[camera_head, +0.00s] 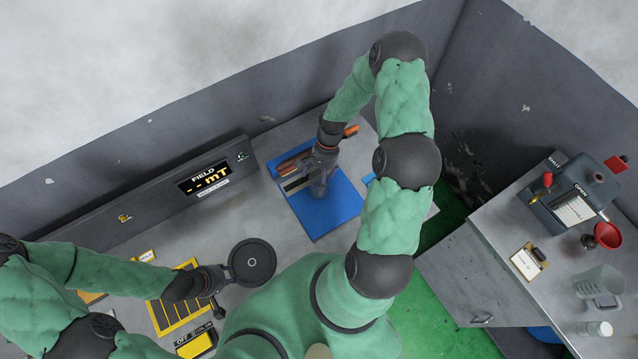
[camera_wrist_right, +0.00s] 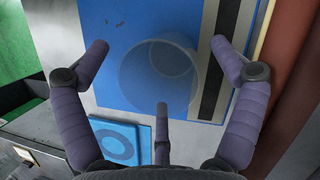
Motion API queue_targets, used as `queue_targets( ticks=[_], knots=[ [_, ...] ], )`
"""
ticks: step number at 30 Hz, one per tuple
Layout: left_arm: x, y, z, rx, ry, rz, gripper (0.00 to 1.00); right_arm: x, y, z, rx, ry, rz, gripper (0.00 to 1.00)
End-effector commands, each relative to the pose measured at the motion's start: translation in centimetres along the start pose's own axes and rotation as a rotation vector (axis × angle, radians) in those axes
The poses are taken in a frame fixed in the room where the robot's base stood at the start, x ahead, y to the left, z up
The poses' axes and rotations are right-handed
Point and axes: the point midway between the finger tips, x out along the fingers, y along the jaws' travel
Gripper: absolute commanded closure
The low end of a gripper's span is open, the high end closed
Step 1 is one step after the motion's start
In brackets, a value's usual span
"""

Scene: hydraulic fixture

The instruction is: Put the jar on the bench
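A clear, see-through jar (camera_head: 319,188) stands on the blue mat (camera_head: 338,217) on the grey bench (camera_head: 215,222). In the right wrist view, the jar (camera_wrist_right: 160,88) shows its round rim between my spread fingers. My right gripper (camera_head: 322,163) is over the jar, and its three fingers (camera_wrist_right: 162,75) are open with no clear contact. My left gripper (camera_head: 218,278) is at the front left beside a round black disc (camera_head: 252,263); its fingers are too small and dark to read.
A dark block with striped bars and red-handled tools (camera_head: 292,165) lies behind the jar. A field display (camera_head: 205,180) stands along the wall. The right-hand worktop holds a press-like machine (camera_head: 575,200), a clear beaker (camera_head: 598,283) and a small clear container (camera_head: 594,328).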

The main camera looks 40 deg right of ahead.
Motion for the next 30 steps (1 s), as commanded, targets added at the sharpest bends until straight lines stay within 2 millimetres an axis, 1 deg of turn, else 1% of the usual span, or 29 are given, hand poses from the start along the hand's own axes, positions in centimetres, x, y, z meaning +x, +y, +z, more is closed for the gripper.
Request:
queue_targets(
  ticks=[1, 2, 3, 5, 6, 10, 11, 20, 26, 30],
  knots=[
    [0.0, 0.0, 0.0, 0.0, 0.0, 0.0, 0.6, 0.0, 0.0, 0.0, 0.0, 0.0, 0.0, 0.17],
    [0.0, 0.0, 0.0, 0.0, 0.0, 0.0, 0.6, 0.0, 0.0, 0.0, 0.0, 0.0, 0.0, 0.25],
    [0.0, 0.0, 0.0, 0.0, 0.0, 0.0, 0.6, 0.0, 0.0, 0.0, 0.0, 0.0, 0.0, 0.37],
    [0.0, 0.0, 0.0, 0.0, 0.0, 0.0, 0.6, 0.0, 0.0, 0.0, 0.0, 0.0, 0.0, 0.54],
    [0.0, 0.0, 0.0, 0.0, 0.0, 0.0, 0.6, 0.0, 0.0, 0.0, 0.0, -0.001, 0.0, 0.64],
    [0.0, 0.0, 0.0, 0.0, 0.0, 0.0, 0.6, 0.0, 0.0, 0.0, 0.0, -0.001, 0.0, 0.64],
    [0.0, 0.0, 0.0, 0.0, 0.0, 0.0, 0.6, 0.0, 0.0, 0.0, 0.0, -0.001, 0.0, 0.7],
    [0.1, 0.0, 0.0, 0.0, 0.0, 0.0, 0.6, -0.2, 0.0, 0.1, 0.0, -0.001, 0.001, 0.7],
    [0.4, -0.1, 0.0, 0.0, 0.0, 0.0, 0.6, -1.4, 0.0, 0.5, 0.0, 0.001, -0.001, 0.7],
    [0.7, -0.3, 0.0, 0.0, 0.0, 0.0, 0.6, -3.1, 0.1, 1.4, 0.0, 0.001, -0.001, 0.7]
  ],
)
